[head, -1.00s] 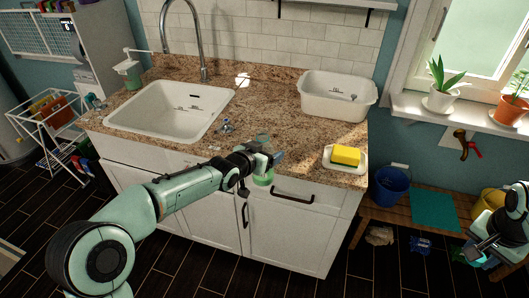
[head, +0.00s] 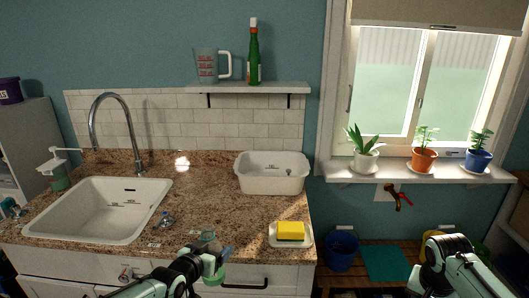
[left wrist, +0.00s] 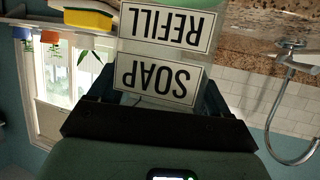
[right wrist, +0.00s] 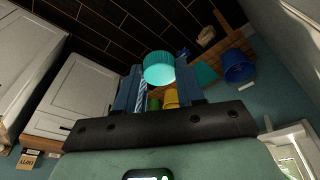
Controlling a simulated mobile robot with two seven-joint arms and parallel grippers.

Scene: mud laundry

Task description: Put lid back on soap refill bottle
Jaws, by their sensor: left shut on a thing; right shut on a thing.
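The soap refill bottle (left wrist: 157,82) fills the middle of the left wrist view, with "SOAP" and "REFILL" labels upside down in that picture, as is the room. My left gripper (head: 215,268) is shut on the bottle, above the counter's front edge. In the head view the bottle looks upright, with its clear top (head: 208,237) above the fingers and green (head: 216,277) below. My right gripper (right wrist: 157,85) is shut on a teal round lid (right wrist: 159,67). In the head view my right arm is at the lower right; the lid is not clear there.
A yellow sponge (head: 290,229) sits on a white dish (head: 304,241) at the counter's right end. A white basin (head: 272,186) and a sink (head: 96,205) are behind. A blue bucket (head: 341,252) stands on the wooden bench. Potted plants line the window sill.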

